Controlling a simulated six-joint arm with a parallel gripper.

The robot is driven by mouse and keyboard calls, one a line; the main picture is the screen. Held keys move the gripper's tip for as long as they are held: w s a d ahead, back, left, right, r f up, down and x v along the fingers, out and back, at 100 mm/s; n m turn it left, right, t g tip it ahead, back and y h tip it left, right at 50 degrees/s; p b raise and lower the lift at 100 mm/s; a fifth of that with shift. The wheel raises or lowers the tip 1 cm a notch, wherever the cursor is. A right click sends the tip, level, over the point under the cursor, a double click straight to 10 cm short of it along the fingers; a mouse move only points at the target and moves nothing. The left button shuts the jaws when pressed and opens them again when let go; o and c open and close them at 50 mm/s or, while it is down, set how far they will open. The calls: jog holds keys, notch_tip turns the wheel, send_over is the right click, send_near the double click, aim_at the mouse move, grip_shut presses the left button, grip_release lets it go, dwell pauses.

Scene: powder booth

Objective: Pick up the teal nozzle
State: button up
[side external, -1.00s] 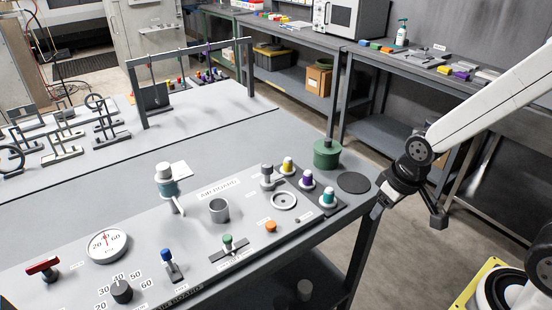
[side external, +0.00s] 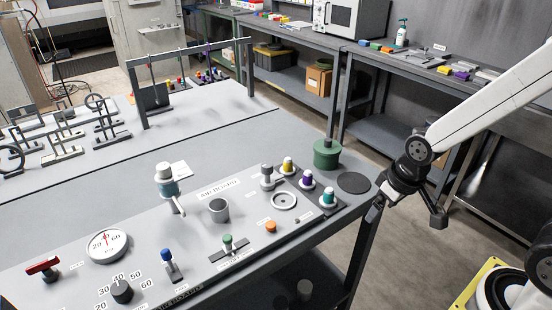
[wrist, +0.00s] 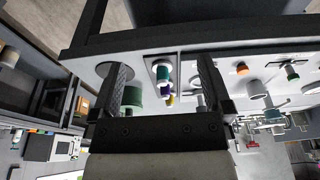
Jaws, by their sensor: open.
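The teal nozzle (side external: 328,196) stands upright on a white base near the right front edge of the grey bench, at the near end of a row with a purple nozzle (side external: 306,179) and a yellow nozzle (side external: 287,165). My gripper (side external: 380,199) is to the right of it, apart from it, near the bench edge. In the wrist view the teal nozzle (wrist: 162,72) shows between the two dark fingers of my open gripper (wrist: 161,76), beyond them. Nothing is held between the fingers.
A green canister (side external: 327,154) and a flat black disc (side external: 354,183) are close to the nozzle row. A white ring (side external: 283,201), an orange knob (side external: 270,227) and a grey cup (side external: 219,210) are left of it. Open floor lies beyond the bench's right edge.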

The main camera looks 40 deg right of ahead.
jog(key=w+n+g, duration=0.1)
jog(key=w+n, duration=0.6)
jog(key=w, duration=0.2)
jog(key=n+g, duration=0.1)
jog(key=n, duration=0.5)
send_over(330, 190)
jog(key=shift+s+f, duration=0.2)
jog(key=shift+f, duration=0.3)
jog(key=shift+s+f, duration=0.15)
jog(key=shift+f, duration=0.35)
jog(key=shift+w+d+f+n+g, duration=0.15)
jog(key=shift+w+n+g, duration=0.15)
jog(key=shift+w+n, duration=0.2)
jog(key=shift+f, duration=0.1)
jog(key=shift+f, duration=1.2)
jog(key=shift+f, duration=0.1)
jog(key=shift+s+f, duration=0.1)
jog(key=shift+f, duration=2.4)
